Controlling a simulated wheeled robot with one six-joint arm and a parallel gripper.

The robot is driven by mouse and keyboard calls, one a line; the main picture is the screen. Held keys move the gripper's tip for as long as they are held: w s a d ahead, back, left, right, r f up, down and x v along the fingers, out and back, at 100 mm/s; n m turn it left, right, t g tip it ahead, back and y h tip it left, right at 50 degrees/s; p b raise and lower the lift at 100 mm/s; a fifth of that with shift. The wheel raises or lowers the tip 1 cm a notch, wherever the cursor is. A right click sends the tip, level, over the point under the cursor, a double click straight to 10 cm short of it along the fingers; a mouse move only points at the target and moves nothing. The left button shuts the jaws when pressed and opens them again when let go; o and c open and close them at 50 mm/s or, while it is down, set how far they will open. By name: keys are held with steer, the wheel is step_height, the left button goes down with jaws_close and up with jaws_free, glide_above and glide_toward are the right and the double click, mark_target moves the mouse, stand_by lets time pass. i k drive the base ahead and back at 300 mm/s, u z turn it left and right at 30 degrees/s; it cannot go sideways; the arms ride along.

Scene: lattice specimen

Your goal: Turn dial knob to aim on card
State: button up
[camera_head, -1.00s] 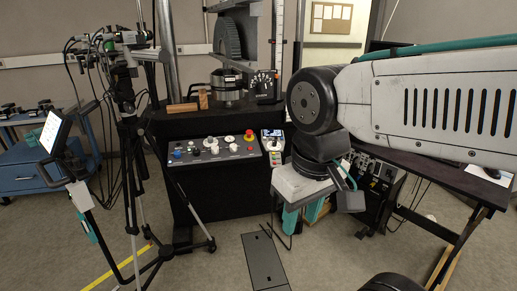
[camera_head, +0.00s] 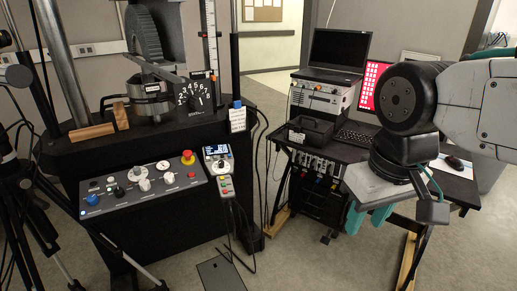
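A black dial plate (camera_head: 196,95) with white numbers in an arc stands on the black machine bench, left of centre. Its knob and pointer are too small to read surely. A white card (camera_head: 238,119) with small, unreadable print hangs at the bench's right corner, right of the dial. The sloped control panel (camera_head: 146,193) below carries several knobs, including a blue one (camera_head: 93,199) and white ones (camera_head: 144,184). My gripper (camera_head: 368,219) points down at the right, well apart from the dial and panel. Its two teal fingers look apart, with nothing seen between them.
A handheld controller (camera_head: 217,160) stands right of the panel. A dark table (camera_head: 440,181) with a laptop (camera_head: 338,55) and keyboard is behind my gripper. Tripod legs (camera_head: 30,215) stand at left.

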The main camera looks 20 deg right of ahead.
mark_target(221, 163)
steer(key=z, duration=0.15)
steer(key=i, duration=1.15)
steer(key=u, duration=0.55)
